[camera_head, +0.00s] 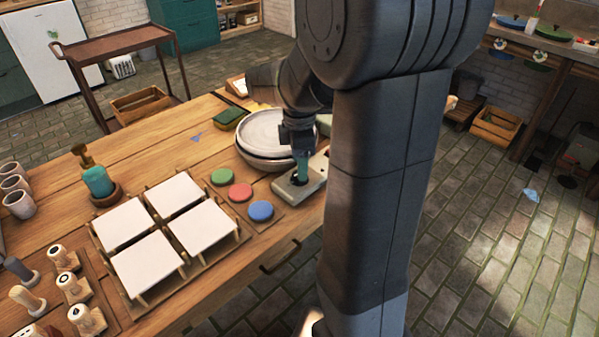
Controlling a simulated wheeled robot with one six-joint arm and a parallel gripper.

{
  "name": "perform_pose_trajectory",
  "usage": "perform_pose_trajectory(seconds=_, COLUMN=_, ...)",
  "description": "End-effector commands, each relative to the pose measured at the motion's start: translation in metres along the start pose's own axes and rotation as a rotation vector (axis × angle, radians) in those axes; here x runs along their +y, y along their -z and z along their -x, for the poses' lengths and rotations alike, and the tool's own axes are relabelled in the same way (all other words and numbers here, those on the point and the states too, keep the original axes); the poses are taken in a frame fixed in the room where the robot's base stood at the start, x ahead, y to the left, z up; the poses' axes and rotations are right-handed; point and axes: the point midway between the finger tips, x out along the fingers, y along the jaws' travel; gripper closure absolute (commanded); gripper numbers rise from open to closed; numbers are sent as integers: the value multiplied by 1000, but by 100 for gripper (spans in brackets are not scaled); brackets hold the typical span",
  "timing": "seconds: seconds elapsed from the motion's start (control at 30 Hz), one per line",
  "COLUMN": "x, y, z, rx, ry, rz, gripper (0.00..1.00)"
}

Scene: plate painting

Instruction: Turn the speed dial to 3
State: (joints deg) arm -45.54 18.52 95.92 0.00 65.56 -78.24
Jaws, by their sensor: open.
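The control box (291,190) is a light-coloured panel at the right edge of the wooden table. My gripper (299,170) points down over this box, beside the large grey bowls. Its fingers are small in view and open. Something dark shows on the box under the fingers, but I cannot tell whether it is the speed dial. The dial's setting and marks cannot be read from here. My arm hides part of the box's surroundings.
Stacked grey bowls (262,128) stand just behind the gripper. Green, red and blue round pieces (240,192) lie left of the box. White square tiles (202,227) on a wooden rack and a teal pump bottle (97,181) are farther left.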

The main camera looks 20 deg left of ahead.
Motion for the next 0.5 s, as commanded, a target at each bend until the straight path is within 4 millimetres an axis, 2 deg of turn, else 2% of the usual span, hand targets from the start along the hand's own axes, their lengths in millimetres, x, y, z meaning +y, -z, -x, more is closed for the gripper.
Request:
perform_pose_trajectory(seconds=0.03, x=0, y=0, z=-10, rx=-1, ry=3, rz=0, gripper=46)
perform_pose_trajectory(seconds=0.2, x=0, y=0, z=-25, rx=0, ry=1, rz=0, gripper=46)
perform_pose_trajectory(seconds=0.5, x=0, y=0, z=-29, rx=0, ry=0, rz=0, gripper=46)
